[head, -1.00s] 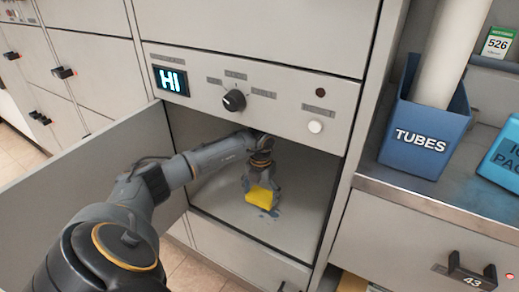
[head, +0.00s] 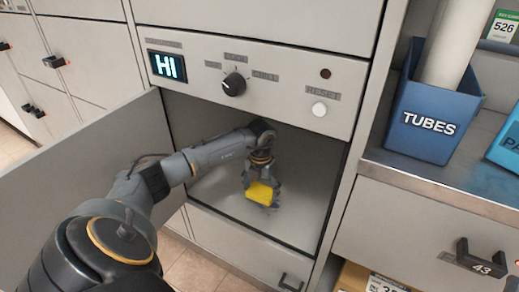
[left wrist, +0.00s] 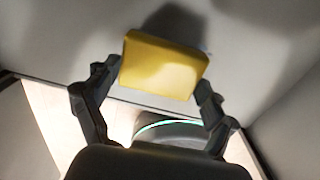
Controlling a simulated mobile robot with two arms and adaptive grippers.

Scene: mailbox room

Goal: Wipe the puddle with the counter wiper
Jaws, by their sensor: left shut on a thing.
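The yellow counter wiper (head: 259,194) is between the fingers of my left gripper (head: 262,183), inside the open compartment (head: 212,192). It sits low over the compartment floor; whether it touches the floor I cannot tell. In the left wrist view the wiper (left wrist: 163,68) is a yellow block spanning the space between the two dark fingers of the gripper (left wrist: 160,78), with a dark shadow beyond it. The puddle is not clearly visible now; the wiper and gripper cover that part of the floor. My right gripper is not in view.
The compartment door (head: 85,175) stands open at the left. Above the opening is a panel with a knob (head: 234,84) and a "HI" display (head: 167,66). A blue "TUBES" bin (head: 432,112) stands on the counter (head: 400,166) at the right. The compartment walls are close around my left gripper.

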